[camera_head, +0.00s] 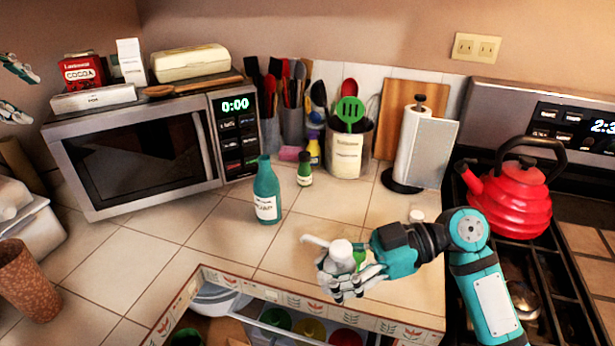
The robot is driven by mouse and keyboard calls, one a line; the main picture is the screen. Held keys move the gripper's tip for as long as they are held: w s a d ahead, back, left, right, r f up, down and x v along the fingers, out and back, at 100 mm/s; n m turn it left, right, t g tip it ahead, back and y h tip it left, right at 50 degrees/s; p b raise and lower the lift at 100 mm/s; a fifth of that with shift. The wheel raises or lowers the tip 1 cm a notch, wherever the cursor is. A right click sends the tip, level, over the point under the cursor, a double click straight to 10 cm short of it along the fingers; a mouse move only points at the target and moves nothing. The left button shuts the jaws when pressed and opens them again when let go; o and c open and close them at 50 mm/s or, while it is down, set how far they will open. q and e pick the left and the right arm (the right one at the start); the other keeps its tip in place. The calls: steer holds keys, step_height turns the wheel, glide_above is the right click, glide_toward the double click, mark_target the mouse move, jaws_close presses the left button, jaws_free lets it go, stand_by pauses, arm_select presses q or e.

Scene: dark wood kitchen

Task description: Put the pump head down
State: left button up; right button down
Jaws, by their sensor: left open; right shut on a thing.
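My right gripper (345,284) is over the front edge of the tiled counter, shut on the white pump head (340,250). The pump head's spout points left, and its lower part is hidden by the fingers. A small green bit shows beside it; I cannot tell what it belongs to. A teal bottle (266,195) with a white label stands upright on the counter, left of and behind the gripper. My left gripper (15,90) is at the far left edge, partly out of frame, open and empty, its two fingers apart.
A microwave (139,158) with boxes on top stands at the left. A small green bottle (305,170), a utensil crock (347,150) and a paper towel holder (415,150) stand behind. A red kettle (510,200) is on the stove. An open drawer with bowls lies below the counter edge. Tiles around the teal bottle are clear.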

arm_select(q)
step_height(320, 180, up, 8)
steer(key=s+a+t+y, duration=0.1)
steer(key=s+a+t, duration=0.1)
arm_select(e)
steer(key=shift+a, duration=0.1)
arm_select(q)
steer(key=d+h, duration=0.1)
steer(key=d, duration=0.9)
arm_select(e)
steer(key=shift+w, duration=0.1)
arm_select(q)
steer(key=m+g+h, duration=0.2)
steer(key=g+h, duration=0.2)
steer(key=g, duration=0.6)
glide_toward(341, 246)
steer(key=x, duration=1)
